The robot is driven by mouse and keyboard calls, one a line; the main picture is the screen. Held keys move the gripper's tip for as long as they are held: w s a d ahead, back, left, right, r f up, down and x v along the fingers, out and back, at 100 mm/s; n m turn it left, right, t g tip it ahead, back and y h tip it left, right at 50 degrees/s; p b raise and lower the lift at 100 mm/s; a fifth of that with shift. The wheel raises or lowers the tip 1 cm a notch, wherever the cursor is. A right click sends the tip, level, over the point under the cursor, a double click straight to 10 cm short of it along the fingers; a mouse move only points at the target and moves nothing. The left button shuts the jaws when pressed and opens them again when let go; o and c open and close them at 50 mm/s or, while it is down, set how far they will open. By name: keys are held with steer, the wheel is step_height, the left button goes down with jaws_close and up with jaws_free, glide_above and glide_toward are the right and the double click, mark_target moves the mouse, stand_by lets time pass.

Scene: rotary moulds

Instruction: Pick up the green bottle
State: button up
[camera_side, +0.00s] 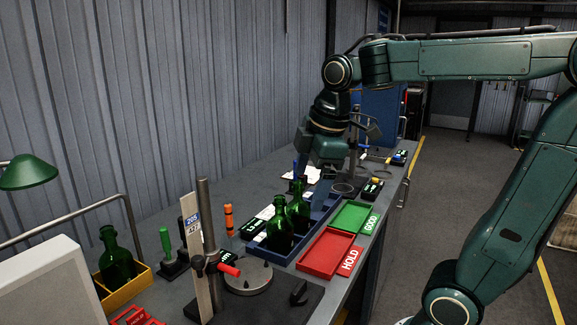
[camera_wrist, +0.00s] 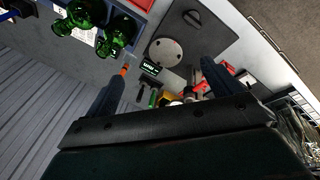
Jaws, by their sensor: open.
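Two dark green bottles stand upright in a blue tray (camera_side: 252,253) on the bench: a front one (camera_side: 280,234) and a back one (camera_side: 299,210). A third green bottle (camera_side: 116,263) stands in a yellow tray (camera_side: 131,290) at the lower left. My gripper (camera_side: 326,168) is above the bench, beyond and above the blue tray, apart from the bottles. In the wrist view my gripper (camera_wrist: 160,82) has its fingers wide apart with nothing between them. Two bottles, one (camera_wrist: 80,18) and another (camera_wrist: 118,38), show there at the upper left, outside the fingers.
A red HOLD tray (camera_side: 326,252) and a green GOOD tray (camera_side: 351,217) lie right of the blue tray. A stand with a post (camera_side: 207,230) and round plate (camera_side: 247,279) is in front. An orange marker (camera_side: 229,220) stands left of the tray. A corrugated wall rises behind.

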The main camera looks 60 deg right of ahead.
steer(key=w+d+n+g, duration=0.2)
steer(key=w+d+n, duration=0.3)
steer(key=w+n, duration=0.15)
steer(key=n+g, duration=0.1)
steer(key=n, duration=0.5)
glide_above(281, 197)
step_height(281, 197, down, 4)
steer(key=shift+r+y, duration=0.25)
steer(key=shift+y, duration=0.05)
steer(key=shift+f, duration=0.15)
steer(key=shift+f, duration=4.15)
steer(key=shift+f, duration=0.1)
steer(key=shift+w+f, duration=0.2)
steer(key=shift+f, duration=2.3)
